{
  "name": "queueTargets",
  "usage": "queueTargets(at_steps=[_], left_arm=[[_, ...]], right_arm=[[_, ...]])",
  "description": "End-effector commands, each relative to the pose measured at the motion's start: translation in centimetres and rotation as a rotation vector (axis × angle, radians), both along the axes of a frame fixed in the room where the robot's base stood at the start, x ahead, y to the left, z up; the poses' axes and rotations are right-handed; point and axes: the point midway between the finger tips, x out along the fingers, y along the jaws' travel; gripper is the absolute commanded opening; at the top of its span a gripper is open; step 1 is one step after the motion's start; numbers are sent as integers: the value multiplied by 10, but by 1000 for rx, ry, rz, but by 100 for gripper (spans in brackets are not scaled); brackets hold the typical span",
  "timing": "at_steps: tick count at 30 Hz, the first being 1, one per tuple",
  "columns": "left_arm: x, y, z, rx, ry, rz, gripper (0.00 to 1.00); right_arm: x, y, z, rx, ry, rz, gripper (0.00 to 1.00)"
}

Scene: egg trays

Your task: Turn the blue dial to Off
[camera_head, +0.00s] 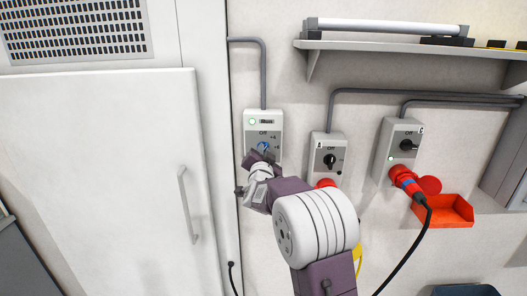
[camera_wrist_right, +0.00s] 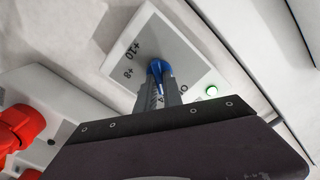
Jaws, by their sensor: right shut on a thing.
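The blue dial (camera_head: 264,147) sits on the front of a grey-white control box (camera_head: 249,119) on the wall, below the printed word "Off" and beside "+4" and "+6". My right gripper (camera_head: 260,155) is at the dial and partly covers it. In the right wrist view the blue dial (camera_wrist_right: 157,69) shows between the ends of the fingers (camera_wrist_right: 159,88), which are shut on it. The box face there shows "+10" and "+8" at the left. Which mark the dial points to cannot be told. My left gripper is not in view.
A green lamp (camera_head: 252,121) is lit on the box. Two switch boxes with black knobs (camera_head: 330,160) (camera_head: 407,145) and red plugs are to the right. A red tray (camera_head: 451,211) hangs below them. A shelf (camera_head: 400,48) is above, and a white cabinet door (camera_head: 95,170) is at the left.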

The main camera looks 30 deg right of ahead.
Motion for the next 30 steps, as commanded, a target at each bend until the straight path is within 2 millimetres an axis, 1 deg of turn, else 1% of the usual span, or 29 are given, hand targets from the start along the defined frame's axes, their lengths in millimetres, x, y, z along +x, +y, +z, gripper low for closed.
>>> queueTargets(at_steps=[9, 18, 24, 30], left_arm=[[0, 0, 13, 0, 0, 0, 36], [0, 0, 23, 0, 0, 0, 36], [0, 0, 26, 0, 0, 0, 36], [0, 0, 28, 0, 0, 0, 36]], right_arm=[[1, 1, 4, -231, 140, 0, 0], [1, 2, 3, -417, 253, 0, 0], [2, 3, 3, -498, 302, -1, 0], [2, 3, 3, -540, 326, -2, 0]])
